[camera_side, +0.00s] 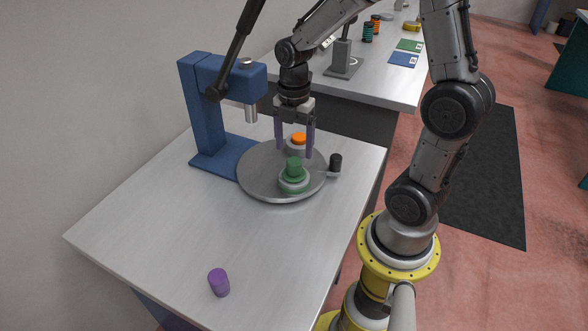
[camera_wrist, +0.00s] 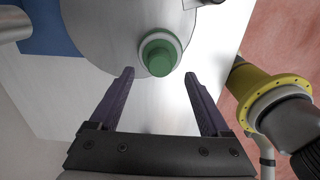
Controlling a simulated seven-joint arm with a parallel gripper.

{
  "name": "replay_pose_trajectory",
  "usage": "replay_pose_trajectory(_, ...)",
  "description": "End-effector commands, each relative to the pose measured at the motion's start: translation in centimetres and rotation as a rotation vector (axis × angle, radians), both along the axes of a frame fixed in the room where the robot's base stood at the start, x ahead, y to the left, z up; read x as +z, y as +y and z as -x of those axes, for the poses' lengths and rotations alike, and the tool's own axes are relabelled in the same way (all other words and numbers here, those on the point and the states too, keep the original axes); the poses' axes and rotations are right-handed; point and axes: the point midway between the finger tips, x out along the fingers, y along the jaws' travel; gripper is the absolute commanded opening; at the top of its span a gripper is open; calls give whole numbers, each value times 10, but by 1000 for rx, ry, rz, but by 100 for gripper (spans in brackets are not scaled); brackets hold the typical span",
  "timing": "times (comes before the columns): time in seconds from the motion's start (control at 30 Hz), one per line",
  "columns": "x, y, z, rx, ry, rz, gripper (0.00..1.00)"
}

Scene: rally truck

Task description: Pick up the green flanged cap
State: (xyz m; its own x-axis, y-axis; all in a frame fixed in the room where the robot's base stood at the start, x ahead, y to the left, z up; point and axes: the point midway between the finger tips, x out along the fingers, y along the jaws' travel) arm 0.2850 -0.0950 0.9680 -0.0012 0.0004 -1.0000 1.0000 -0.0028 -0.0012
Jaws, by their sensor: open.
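The green flanged cap (camera_side: 293,170) stands upright on a pale seat near the front edge of the round grey turntable (camera_side: 258,190). In the wrist view the green flanged cap (camera_wrist: 159,56) lies ahead of the fingertips and between their lines. My gripper (camera_side: 295,153) points down over the turntable, open, with its fingers apart. In the wrist view my gripper (camera_wrist: 160,75) has nothing between its fingers. The fingers appear close to the cap, but I cannot tell the exact height gap.
An orange-topped piece (camera_side: 299,138) sits on the turntable behind the cap. A blue press (camera_side: 205,115) stands at the left. A black-knobbed handle (camera_side: 335,162) sticks out at the turntable's right. The table's left part is clear.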

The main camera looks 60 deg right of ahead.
Motion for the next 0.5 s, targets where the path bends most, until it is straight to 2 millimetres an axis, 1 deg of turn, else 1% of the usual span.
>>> replay_pose_trajectory(0.17, -12, 0, 1, 0, 2, -1, 81)
replay_pose_trajectory(0.4, -46, 1, 1, 0, 3, -1, 81)
replay_pose_trajectory(0.5, -54, 1, 0, 0, 1, 0, 81)
